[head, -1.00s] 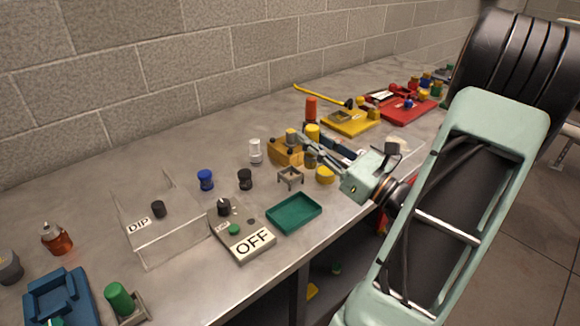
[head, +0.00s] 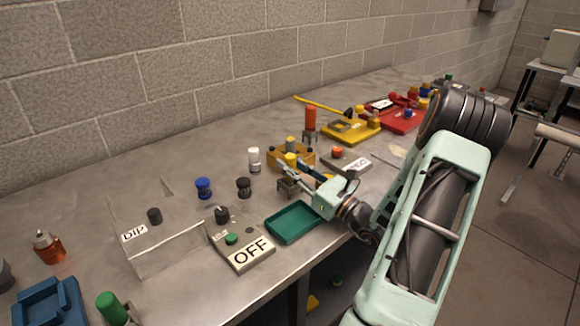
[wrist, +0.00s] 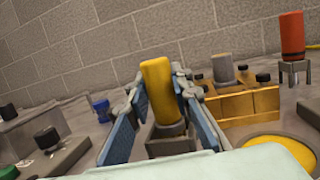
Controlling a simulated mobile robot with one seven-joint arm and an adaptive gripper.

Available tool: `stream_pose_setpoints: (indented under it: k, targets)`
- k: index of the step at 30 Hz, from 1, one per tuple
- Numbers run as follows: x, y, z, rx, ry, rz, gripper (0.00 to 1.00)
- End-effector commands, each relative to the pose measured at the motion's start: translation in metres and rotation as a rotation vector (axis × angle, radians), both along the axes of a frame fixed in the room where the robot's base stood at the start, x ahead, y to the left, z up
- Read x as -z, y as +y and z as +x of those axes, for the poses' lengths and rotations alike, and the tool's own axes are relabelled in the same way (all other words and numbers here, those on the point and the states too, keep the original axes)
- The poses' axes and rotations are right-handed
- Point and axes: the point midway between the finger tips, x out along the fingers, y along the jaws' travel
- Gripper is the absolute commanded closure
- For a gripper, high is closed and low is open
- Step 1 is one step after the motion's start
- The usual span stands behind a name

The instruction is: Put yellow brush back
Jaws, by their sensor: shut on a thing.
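The yellow brush (head: 291,160) is upright in my gripper (head: 284,173). In the wrist view, its yellow handle (wrist: 158,88) stands between the two blue-padded fingers of my gripper (wrist: 160,110). A small grey stand (head: 288,188) is directly below the gripper, partly hidden by the fingers. In the wrist view, a grey block-like part (wrist: 170,138) is at the handle's lower end. I cannot tell whether the brush touches the stand or is just above it. The brush's lower end is hidden.
A wooden block holder (wrist: 240,103) stands close behind and right. A red-orange cylinder (head: 311,117) on its own stand is farther back. A green tray (head: 294,222) lies in front, beside the OFF panel (head: 250,252). A yellow round thing (wrist: 275,155) is right of the gripper.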

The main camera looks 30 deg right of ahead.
Motion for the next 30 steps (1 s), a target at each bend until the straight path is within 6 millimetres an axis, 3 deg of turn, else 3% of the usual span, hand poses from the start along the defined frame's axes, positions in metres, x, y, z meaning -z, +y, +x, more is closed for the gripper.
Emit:
stream_pose_setpoints:
  k: [22,23,27,30]
  targets:
    - [0.015,0.001,-0.001,0.0,0.005,0.001,1.0]
    - [0.016,0.001,-0.001,-0.001,0.007,0.001,0.78]
    - [0.018,0.001,-0.001,0.0,0.011,0.002,0.63]
    - [0.019,0.001,-0.002,0.0,0.012,0.003,0.63]
